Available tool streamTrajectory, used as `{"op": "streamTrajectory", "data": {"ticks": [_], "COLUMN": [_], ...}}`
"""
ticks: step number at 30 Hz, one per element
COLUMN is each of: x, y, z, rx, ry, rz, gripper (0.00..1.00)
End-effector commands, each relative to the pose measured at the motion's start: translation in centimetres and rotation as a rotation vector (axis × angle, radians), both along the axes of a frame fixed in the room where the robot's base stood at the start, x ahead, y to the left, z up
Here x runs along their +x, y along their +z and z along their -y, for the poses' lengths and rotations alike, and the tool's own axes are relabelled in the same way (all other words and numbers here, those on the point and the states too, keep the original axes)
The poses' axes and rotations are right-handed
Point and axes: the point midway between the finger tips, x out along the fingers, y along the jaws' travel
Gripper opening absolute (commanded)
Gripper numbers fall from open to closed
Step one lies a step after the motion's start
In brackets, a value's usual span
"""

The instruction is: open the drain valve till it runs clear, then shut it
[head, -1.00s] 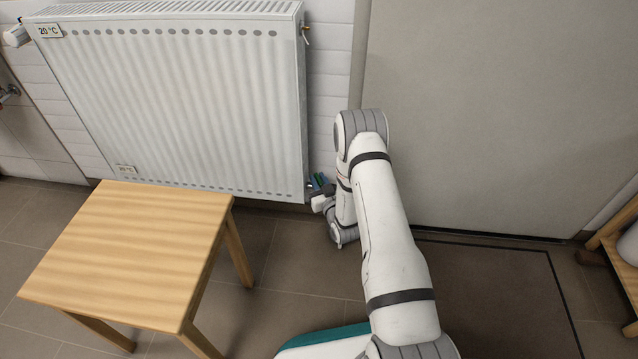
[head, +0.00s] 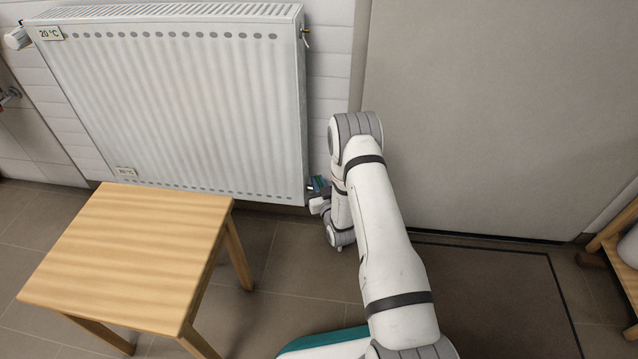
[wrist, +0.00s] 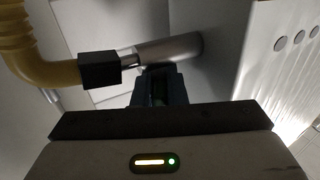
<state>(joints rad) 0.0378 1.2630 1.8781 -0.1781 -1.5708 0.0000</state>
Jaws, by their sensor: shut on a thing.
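The drain valve shows in the wrist view as a metal cylinder (wrist: 170,50) beside the white radiator, joined by a thin stem to a black fitting (wrist: 100,69). A yellow hose (wrist: 30,62) curves away from that fitting. My gripper (wrist: 160,78) is shut on the drain valve, just under the metal cylinder. Its dark fingers hide the part between them. In the head view my gripper (head: 318,184) is at the radiator's lower right corner, partly behind my arm. Water, if any, cannot be seen.
The white radiator (head: 180,110) hangs on the tiled wall. A wooden stool (head: 130,250) stands in front of it on the left. A large grey panel (head: 500,120) is at the right. A wooden shelf (head: 615,240) is at the far right edge.

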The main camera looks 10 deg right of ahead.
Motion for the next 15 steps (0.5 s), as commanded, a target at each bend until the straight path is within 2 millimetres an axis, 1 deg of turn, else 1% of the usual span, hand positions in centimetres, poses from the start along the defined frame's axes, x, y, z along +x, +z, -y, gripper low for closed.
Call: {"op": "streamTrajectory", "data": {"ticks": [2,15], "x": [-0.06,-0.06], "y": [-0.03,-0.06], "z": [-0.23,-0.19], "rx": [0.000,0.000], "ry": [-0.037,-0.331], "rz": [0.000,-0.001], "gripper": [0.00,0.00]}}
